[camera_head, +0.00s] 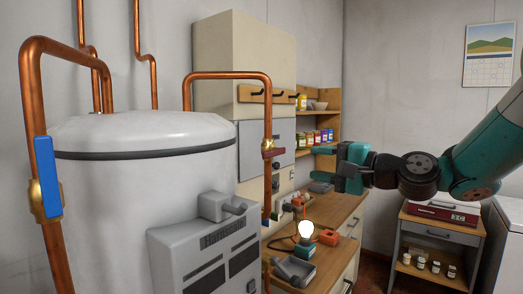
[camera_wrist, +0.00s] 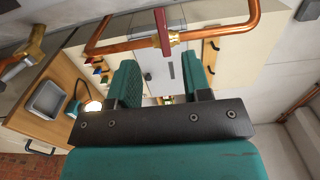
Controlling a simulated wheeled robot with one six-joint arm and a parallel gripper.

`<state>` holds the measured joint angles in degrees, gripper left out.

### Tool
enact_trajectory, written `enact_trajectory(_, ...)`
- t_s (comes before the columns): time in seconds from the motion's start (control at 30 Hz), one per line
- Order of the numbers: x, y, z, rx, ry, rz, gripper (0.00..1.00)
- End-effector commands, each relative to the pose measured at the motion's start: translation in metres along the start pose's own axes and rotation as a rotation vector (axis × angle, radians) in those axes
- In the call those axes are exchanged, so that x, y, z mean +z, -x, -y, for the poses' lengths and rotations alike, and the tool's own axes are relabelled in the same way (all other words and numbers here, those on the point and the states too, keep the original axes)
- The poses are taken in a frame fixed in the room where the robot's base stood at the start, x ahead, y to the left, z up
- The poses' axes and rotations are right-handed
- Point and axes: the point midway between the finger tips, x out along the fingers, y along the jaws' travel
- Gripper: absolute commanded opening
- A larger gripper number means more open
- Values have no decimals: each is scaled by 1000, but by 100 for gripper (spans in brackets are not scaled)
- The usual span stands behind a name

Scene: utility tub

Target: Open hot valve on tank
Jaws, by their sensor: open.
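The white tank (camera_head: 145,135) stands at the left in the head view. On its right-hand copper pipe (camera_head: 267,205) is a brass valve with a dark red handle (camera_head: 273,152), set crosswise to the pipe. A brass valve with a blue handle (camera_head: 47,177) is on the left pipe, its handle along the pipe. My gripper (camera_head: 335,160) is open and empty, to the right of the red handle and apart from it. In the wrist view the red handle (camera_wrist: 162,32) lies beyond the open fingers (camera_wrist: 160,82), roughly in line with the gap between them.
A grey control box (camera_head: 205,245) is on the tank's front. Behind is a wooden workbench (camera_head: 342,212) with a lit bulb (camera_head: 306,230) and tools. A shelf of jars (camera_head: 315,137) is at the back. A drawer cart (camera_head: 437,236) stands at the right.

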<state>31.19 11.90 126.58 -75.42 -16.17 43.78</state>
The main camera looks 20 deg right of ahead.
Motion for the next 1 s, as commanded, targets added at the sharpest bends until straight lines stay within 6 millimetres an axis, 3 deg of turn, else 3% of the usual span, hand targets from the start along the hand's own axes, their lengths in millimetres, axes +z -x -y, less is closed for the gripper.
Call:
enact_trajectory(0.2, -11, -39, 4, 4, 1, -18, 45)
enact_trajectory(0.6, -12, -123, 2, 4, 3, -20, 45)
enact_trajectory(0.8, -13, -142, 0, 4, 4, -22, 45)
enact_trajectory(1.0, -12, -146, -1, 3, 4, -21, 45)
